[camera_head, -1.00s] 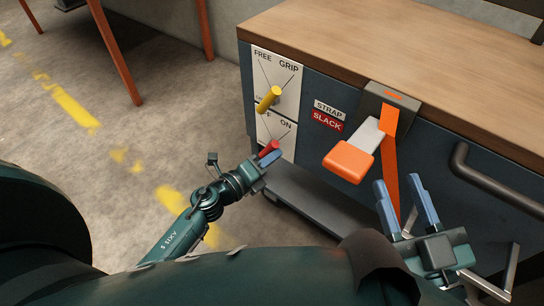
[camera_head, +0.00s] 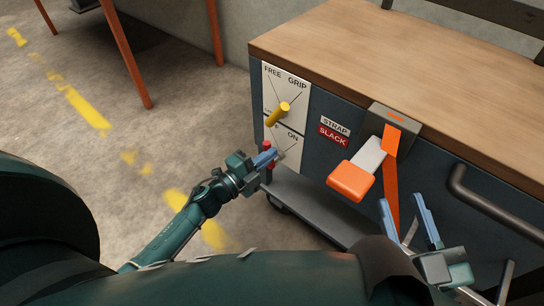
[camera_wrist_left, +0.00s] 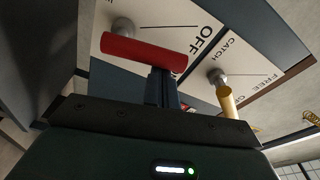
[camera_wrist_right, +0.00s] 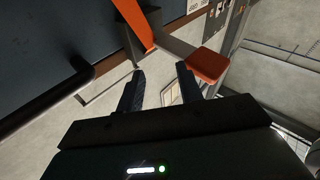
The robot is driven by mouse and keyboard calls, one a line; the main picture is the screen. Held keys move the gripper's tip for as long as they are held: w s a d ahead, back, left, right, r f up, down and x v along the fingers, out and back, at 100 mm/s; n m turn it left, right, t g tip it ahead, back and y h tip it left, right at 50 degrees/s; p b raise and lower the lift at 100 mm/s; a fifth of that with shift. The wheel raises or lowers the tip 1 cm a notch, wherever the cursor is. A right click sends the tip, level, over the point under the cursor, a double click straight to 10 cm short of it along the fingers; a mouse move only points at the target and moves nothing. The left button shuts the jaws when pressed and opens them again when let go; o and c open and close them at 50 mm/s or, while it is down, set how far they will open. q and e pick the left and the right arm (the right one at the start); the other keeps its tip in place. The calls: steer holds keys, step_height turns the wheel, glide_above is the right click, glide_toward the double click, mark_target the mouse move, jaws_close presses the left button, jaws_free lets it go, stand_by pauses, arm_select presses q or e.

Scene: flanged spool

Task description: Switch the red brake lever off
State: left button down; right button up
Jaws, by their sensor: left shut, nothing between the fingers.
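The red brake lever (camera_head: 268,178) is on the lower white plate at the cabinet's left end, partly hidden by my left gripper (camera_head: 273,156). Red shows above and below its blue fingers. In the left wrist view the red lever (camera_wrist_left: 145,52) lies across just beyond the shut, empty fingers (camera_wrist_left: 163,88), with OFF printed beside its right end. Fingers and lever are close or touching; I cannot tell which. My right gripper (camera_head: 408,222) is open and empty before the cabinet front, also seen in the right wrist view (camera_wrist_right: 170,95).
A yellow lever (camera_head: 279,113) sits just above on the FREE/GRIP plate. An orange-tipped strap handle (camera_head: 350,181) and orange strap (camera_head: 391,178) stand out from the cabinet front. A dark handle bar (camera_head: 490,200) is at right.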

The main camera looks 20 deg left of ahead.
arm_select(q)
steer(key=n, duration=0.1)
steer(key=a+n, duration=0.1)
steer(key=n, duration=0.1)
steer(key=shift+w+a+n+t+p, duration=0.3)
steer(key=shift+p, duration=0.1)
arm_select(e)
steer(key=shift+d, duration=0.15)
steer(key=shift+f+h, duration=0.15)
steer(key=shift+h, duration=0.15)
